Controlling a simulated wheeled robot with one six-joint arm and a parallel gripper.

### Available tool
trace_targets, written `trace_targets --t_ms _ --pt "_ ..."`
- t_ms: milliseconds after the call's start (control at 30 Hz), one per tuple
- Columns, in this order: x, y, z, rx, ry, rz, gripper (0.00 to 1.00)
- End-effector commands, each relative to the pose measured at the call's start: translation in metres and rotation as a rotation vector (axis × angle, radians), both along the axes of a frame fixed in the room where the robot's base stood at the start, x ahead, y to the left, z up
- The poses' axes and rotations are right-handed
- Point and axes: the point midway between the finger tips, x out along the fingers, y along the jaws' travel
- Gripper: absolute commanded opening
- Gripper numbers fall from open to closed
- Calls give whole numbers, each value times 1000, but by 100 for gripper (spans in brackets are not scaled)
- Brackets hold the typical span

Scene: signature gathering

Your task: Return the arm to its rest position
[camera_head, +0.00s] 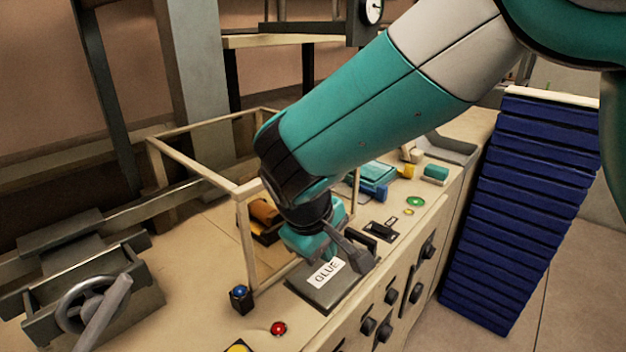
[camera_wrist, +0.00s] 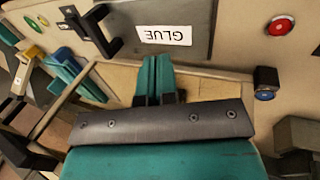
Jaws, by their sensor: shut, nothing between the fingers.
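My arm reaches from the upper right down to the workbench in the head view. My gripper (camera_wrist: 158,78) is shut and empty in the wrist view, its two teal fingers together. They are close to the edge of the grey panel labelled GLUE (camera_wrist: 197,20). In the head view, my gripper (camera_head: 312,243) is low over the bench, just behind the GLUE panel (camera_head: 318,290); its fingertips are hard to make out there. A dark handle (camera_wrist: 92,30) is on the panel, to the left of the fingers in the wrist view.
A beige frame (camera_head: 243,240) stands close left of my gripper. A red button (camera_head: 278,328) and a blue button (camera_head: 240,293) sit left of the panel. A handwheel (camera_head: 92,303) is at lower left. Blue stacked trays (camera_head: 520,210) stand right of the bench.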

Motion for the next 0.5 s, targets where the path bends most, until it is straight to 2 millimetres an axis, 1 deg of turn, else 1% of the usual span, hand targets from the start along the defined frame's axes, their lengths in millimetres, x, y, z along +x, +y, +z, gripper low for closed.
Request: trace_targets --t_ms 67,167,200,267,300,367,400,500 --pt "-5 -14 13 45 19 -18 0" --pt "-23 -40 34 146 68 -49 0" --pt "-36 -52 44 197 94 -62 0" --pt "-58 -68 58 275 130 -81 0" --pt "-75 -78 66 328 153 -93 0" --pt "-101 -89 76 400 183 -107 0" --pt "-118 -94 82 446 199 -112 0" --pt "-156 -102 92 537 234 -122 0"
